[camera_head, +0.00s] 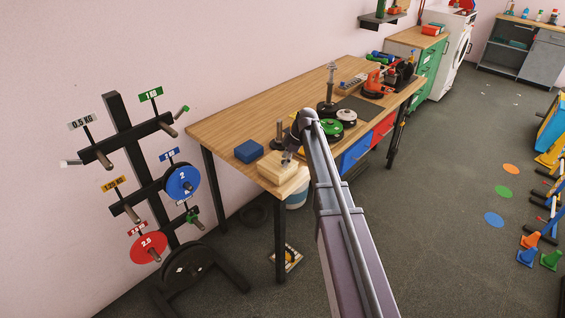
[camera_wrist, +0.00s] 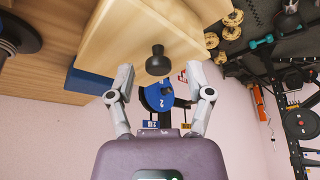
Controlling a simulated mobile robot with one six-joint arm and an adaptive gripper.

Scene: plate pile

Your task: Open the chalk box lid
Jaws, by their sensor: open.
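The chalk box appears to be the pale wooden box (camera_head: 275,168) at the near corner of the workbench, and its lid looks closed. In the wrist view the pale wooden box (camera_wrist: 135,38) fills the upper middle, with a dark round knob (camera_wrist: 158,62) standing out from it. My gripper (camera_wrist: 162,70) is open, with one finger on each side of the knob; I see no clear contact. In the head view my gripper (camera_head: 288,158) is at the box, partly hidden by my arm.
A blue block (camera_head: 248,151) sits just left of the box on the wooden workbench (camera_head: 290,103). A weight rack (camera_head: 125,130) with coloured plates stands left of the bench. Dark weights, a green plate (camera_head: 325,129) and red tools (camera_head: 374,83) lie farther along the bench.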

